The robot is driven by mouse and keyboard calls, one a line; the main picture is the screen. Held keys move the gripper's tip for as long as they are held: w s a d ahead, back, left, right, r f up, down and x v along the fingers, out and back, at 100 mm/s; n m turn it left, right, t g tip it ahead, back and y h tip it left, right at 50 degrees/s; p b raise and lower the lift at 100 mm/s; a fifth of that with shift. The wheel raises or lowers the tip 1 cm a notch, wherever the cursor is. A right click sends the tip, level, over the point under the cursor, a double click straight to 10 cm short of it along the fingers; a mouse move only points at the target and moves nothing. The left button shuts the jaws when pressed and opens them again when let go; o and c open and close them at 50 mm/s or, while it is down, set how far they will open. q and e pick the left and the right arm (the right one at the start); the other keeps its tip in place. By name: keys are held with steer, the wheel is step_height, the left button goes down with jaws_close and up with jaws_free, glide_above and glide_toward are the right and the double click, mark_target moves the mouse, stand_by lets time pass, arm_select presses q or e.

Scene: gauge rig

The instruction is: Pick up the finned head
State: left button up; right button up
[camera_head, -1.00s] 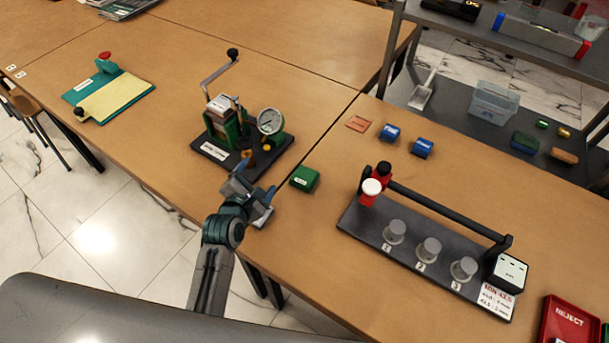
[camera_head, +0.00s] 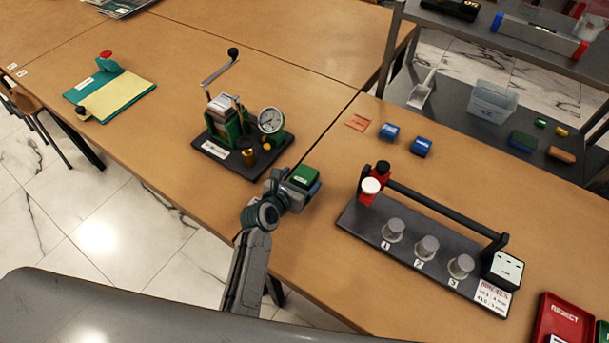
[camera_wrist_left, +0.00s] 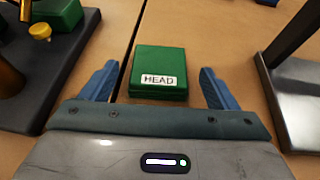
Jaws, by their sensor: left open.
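The finned head looks to be the green block (camera_head: 304,175) with a white label, lying on the table to the right of the dial-gauge rig. In the left wrist view the green block (camera_wrist_left: 160,58) reads HEAD, and a seam or groove shows along its near side. My left gripper (camera_head: 298,186) is at the block. In the left wrist view its blue fingers (camera_wrist_left: 158,86) are spread, one on each side of the block's near end, with gaps between. Nothing is held. My right gripper is not in view.
The crank rig with a dial gauge (camera_head: 271,120) stands close on the left. A dark gauge stand (camera_head: 350,214) with several grey cylinders is to the right. Two blue blocks (camera_head: 421,147) lie behind. A red REJECT tray (camera_head: 568,322) is at lower right. A table seam runs nearby.

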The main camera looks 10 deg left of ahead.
mark_target(304, 176)
arm_select(q)
steer(key=shift+x, duration=1.4)
steer(key=shift+f, duration=0.1)
steer(key=c, duration=1.2)
steer(key=shift+r, duration=0.2)
